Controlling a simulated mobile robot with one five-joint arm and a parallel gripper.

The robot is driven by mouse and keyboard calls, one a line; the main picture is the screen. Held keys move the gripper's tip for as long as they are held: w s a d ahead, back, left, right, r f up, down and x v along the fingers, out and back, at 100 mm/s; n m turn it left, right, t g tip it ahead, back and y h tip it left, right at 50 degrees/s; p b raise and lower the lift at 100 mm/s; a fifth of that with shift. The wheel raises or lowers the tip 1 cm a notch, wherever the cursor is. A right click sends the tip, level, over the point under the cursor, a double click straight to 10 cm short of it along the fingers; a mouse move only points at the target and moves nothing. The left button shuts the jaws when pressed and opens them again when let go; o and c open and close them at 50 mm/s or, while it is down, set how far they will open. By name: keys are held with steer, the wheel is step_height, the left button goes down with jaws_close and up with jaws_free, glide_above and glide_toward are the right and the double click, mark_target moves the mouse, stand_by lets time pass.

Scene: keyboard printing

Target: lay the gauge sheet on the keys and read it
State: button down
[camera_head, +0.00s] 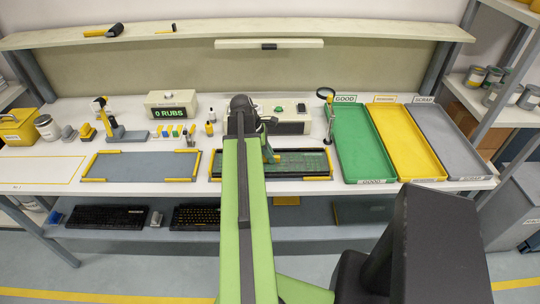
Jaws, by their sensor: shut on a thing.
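A dark keyboard (318,175) lies in a fixture with yellow corner pieces at the middle front of the bench. A see-through, green-tinted gauge sheet (303,161) shows over its keys. I cannot tell whether it touches them all over. My gripper (270,157) is over the keyboard, left of its middle, shut on the gauge sheet. My green arm hides the left part of the keyboard and most of the grip.
An empty grey mat (140,166) with yellow corners lies to the left. Green (362,150), yellow (408,145) and grey (450,145) trays stand at right. A counter (172,106) reads "0 RUBS". A magnifier (327,95) stands right of the keyboard. Spare keyboards (108,217) lie on the lower shelf.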

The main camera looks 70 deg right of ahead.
steer(key=shift+f, duration=0.1)
steer(key=shift+f+b, duration=0.3)
steer(key=shift+b, duration=0.1)
steer(key=c, duration=1.3)
jaws_free()
steer(key=shift+r, duration=0.1)
steer(key=shift+c, duration=0.2)
step_height(320, 180, up, 6)
steer(key=p, duration=0.6)
steer(key=shift+r+p, duration=0.2)
steer(key=shift+p, duration=0.1)
steer(key=shift+f, duration=0.2)
steer(key=p+v, duration=1.5)
steer(key=v, duration=0.2)
steer(key=shift+r+p, duration=0.25)
steer(key=shift+p, duration=0.15)
